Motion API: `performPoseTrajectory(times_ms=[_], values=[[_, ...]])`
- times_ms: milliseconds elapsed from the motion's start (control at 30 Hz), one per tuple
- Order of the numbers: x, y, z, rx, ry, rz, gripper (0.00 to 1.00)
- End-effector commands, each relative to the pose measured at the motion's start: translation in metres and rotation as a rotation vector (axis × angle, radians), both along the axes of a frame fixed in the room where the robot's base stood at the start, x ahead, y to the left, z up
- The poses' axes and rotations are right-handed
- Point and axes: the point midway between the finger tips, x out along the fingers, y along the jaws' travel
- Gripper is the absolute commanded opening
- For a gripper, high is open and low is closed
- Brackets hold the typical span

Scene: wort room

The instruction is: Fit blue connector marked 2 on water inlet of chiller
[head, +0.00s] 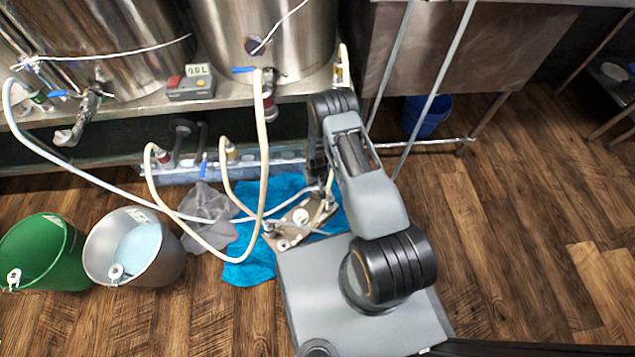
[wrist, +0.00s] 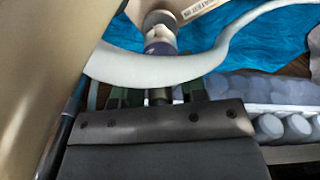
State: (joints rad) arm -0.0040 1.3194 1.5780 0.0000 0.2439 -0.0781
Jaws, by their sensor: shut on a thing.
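My gripper (wrist: 158,97) is shut on a short dark cylindrical part, which appears to belong to the blue connector. A blue-purple collar (wrist: 159,47) with a metallic end shows just beyond the fingers in the wrist view, in line with them. No number 2 is readable. A pale hose crosses between the collar and my fingers. The chiller (head: 283,237) looks like a tan plate with pale fittings, lying on blue cloth; its labelled edge shows in the wrist view (wrist: 199,8). In the head view my arm hides much of the gripper. Whether the collar touches an inlet cannot be told.
Pale hoses (head: 264,150) loop from the steel vessels (head: 262,35) down to the floor. Blue cloth (head: 250,262) and grey cloth (head: 207,212) lie around the chiller. A green bucket (head: 40,255) and steel bucket (head: 165,262) stand left.

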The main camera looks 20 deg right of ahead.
Motion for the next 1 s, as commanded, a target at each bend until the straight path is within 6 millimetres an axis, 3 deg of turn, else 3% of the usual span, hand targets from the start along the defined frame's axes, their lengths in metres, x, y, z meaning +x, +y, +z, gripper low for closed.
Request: performPoseTrajectory(times_ms=[1000], values=[[0.0,0.0,-0.019,0.0,-0.001,0.0,0.11]])
